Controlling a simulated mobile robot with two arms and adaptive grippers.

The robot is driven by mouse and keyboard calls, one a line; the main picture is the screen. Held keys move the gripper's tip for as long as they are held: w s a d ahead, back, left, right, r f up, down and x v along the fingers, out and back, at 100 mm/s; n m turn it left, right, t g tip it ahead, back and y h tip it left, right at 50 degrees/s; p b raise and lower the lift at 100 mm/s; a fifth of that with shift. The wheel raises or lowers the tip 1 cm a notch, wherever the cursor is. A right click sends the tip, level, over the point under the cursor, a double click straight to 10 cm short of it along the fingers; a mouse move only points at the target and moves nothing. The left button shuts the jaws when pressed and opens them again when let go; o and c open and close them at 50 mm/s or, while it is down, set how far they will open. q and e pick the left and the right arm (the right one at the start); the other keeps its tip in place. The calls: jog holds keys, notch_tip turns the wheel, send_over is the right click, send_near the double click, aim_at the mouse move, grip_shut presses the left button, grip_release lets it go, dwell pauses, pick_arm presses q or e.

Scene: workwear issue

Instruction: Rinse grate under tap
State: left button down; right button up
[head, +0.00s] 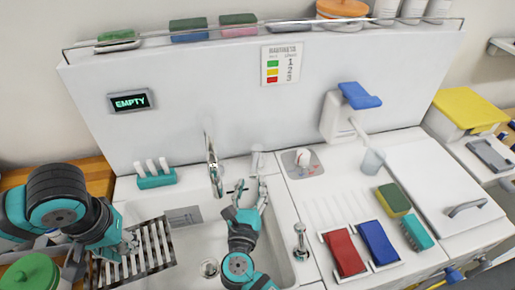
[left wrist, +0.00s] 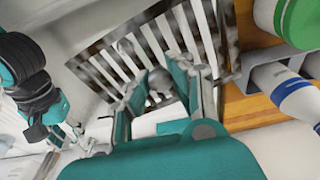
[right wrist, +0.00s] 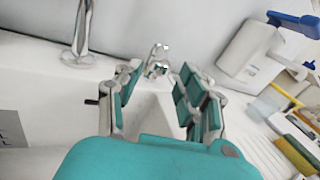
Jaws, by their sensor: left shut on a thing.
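The grate (head: 152,246), metal with parallel bars, is at the left side of the sink (head: 203,240). Dark smudges show on its bars in the left wrist view (left wrist: 128,48). My left gripper (head: 130,244) is shut on the grate's edge; its fingers hide part of the bars. The chrome tap (head: 213,168) stands upright behind the basin, to the right of the grate; it also shows in the right wrist view (right wrist: 79,40). My right gripper (head: 250,187) is open and empty, right of the tap. A small chrome fitting (right wrist: 157,62) appears between its fingertips; contact cannot be told.
A green-lidded container (head: 30,272) is at the lower left. A teal holder (head: 156,180) stands behind the grate. Right of the sink are red (head: 345,252) and blue (head: 379,242) pads, sponges (head: 393,200) and a dispenser (head: 340,118). The display (head: 131,101) reads EMPTY.

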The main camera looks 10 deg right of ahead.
aim_at(254, 170)
pick_arm(q)
jog(key=shift+w+d+r, duration=0.1)
jog(key=shift+w, duration=0.2)
jog(key=shift+r+p, duration=0.8)
jog(key=shift+p, duration=0.05)
pick_arm(e)
jog(key=x, duration=0.7)
jog(key=shift+w+d, duration=0.15)
jog(key=shift+w, duration=0.05)
jog(key=shift+w+d, duration=0.1)
jog(key=shift+w, duration=0.25)
grip_shut()
